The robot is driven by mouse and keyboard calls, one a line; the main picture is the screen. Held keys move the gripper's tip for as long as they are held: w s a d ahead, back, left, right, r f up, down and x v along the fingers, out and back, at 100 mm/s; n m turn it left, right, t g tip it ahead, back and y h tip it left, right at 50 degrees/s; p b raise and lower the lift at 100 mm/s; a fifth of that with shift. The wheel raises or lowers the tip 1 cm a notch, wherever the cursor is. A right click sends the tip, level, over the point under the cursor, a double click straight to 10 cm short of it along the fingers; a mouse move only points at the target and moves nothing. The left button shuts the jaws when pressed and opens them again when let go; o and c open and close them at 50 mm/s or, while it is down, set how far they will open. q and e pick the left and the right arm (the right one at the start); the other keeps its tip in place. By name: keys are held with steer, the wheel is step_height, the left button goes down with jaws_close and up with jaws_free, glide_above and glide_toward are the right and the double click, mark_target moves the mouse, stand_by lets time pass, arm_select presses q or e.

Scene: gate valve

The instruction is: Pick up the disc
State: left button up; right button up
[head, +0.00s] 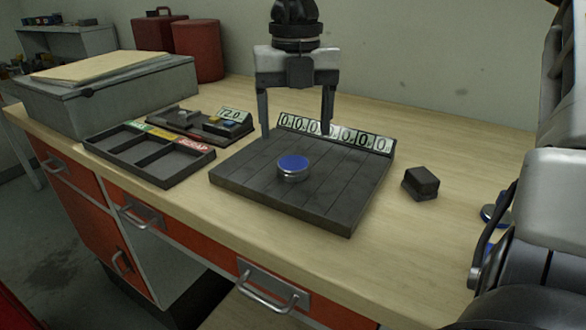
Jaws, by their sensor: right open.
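The disc (293,168) has a blue top and a silver side. It lies flat on a dark slatted plate (340,215), a little left of the plate's middle. My right gripper (296,132) points down from the top of the head view, open and empty. Its two fingers are spread apart and appear above and behind the disc, not touching it. The fingertips overlap the far part of the plate and its number strip (377,141) in the picture; their exact height is hard to tell. My left gripper is not in view.
Left of the plate are a dark three-compartment tray (150,157) with coloured labels and a small device reading 72.0 (228,116). A dark block (421,183) lies to the right. A grey case (110,95) and red cans (197,48) stand behind. My arm fills the right edge.

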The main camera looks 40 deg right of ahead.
mark_target(293, 162)
steer(key=shift+s+a+f, duration=0.1)
steer(key=shift+a+f, duration=0.05)
steer(key=shift+f, duration=1.35)
steer(key=shift+a+f, duration=0.15)
steer(key=shift+f, duration=1.35)
steer(key=shift+r, duration=0.1)
steer(key=c, duration=1.3)
